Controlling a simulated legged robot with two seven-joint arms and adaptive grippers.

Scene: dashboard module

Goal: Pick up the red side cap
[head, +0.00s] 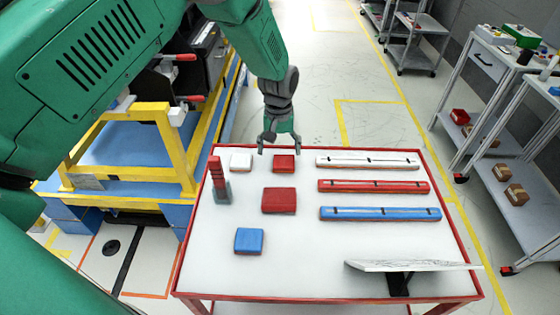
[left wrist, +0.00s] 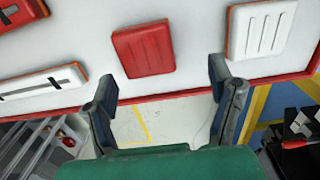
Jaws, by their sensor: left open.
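A small red cap (head: 284,163) lies on the white tabletop near its far edge, with a larger red block (head: 279,201) nearer me. I cannot tell for certain which is the side cap. My left gripper (head: 280,148) is open and empty, above the table's far edge just beyond the small red cap. In the left wrist view the small red cap (left wrist: 143,50) lies ahead of the open fingertips (left wrist: 162,84), apart from them. My right gripper is not in view.
A white cap (head: 241,161) is left of the small red one; it also shows in the left wrist view (left wrist: 260,28). A red post (head: 217,172) stands upright at left. A blue block (head: 248,241) is nearer. White (head: 350,160), red (head: 350,186) and blue (head: 350,213) bars lie right.

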